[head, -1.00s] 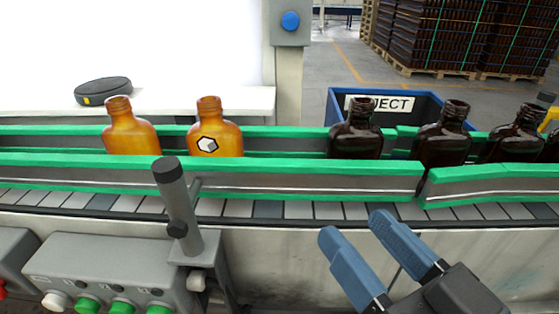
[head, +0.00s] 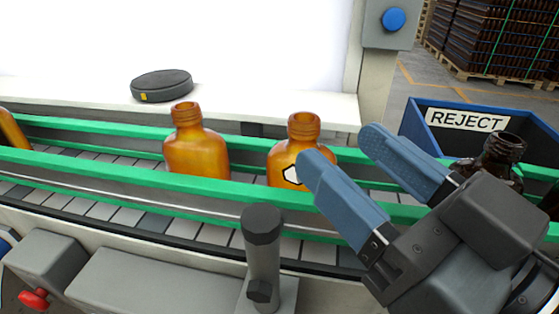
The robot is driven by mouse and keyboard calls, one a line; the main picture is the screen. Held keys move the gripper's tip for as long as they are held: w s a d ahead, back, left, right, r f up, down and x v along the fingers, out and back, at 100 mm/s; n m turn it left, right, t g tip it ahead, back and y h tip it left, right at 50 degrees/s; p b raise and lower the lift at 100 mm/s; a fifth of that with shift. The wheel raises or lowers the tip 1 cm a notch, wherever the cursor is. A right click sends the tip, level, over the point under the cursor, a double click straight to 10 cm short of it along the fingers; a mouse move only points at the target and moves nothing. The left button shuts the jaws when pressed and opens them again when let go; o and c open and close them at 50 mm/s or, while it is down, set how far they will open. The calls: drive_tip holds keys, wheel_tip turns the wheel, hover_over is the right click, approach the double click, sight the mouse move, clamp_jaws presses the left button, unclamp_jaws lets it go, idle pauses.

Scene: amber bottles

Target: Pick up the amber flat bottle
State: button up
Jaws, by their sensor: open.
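Two amber flat bottles stand upright between the green rails of the conveyor. The right one (head: 284,158) has a white hexagonal label, partly hidden by my gripper's finger. The left one (head: 195,147) shows no label. A third amber shape (head: 12,129), cut by the left edge, leans to one side. My gripper (head: 341,142) is open and empty, its blue fingers pointing up and left. Its near fingertip overlaps the labelled bottle's right side in view; I cannot tell whether they touch.
Green guide rails (head: 107,180) run along both sides of the conveyor. A grey post (head: 262,245) stands in front. A dark brown bottle (head: 500,153) is behind my gripper at right, before the blue REJECT bin (head: 420,127). A black puck (head: 161,86) lies on the back ledge.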

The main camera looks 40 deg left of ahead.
sight(295, 114)
drive_tip(key=p+x, duration=0.2)
drive_tip(key=x, duration=0.6)
drive_tip(key=shift+s+a, duration=0.15)
drive_tip(key=shift+a, duration=0.05)
clamp_jaws()
idle(0.4)
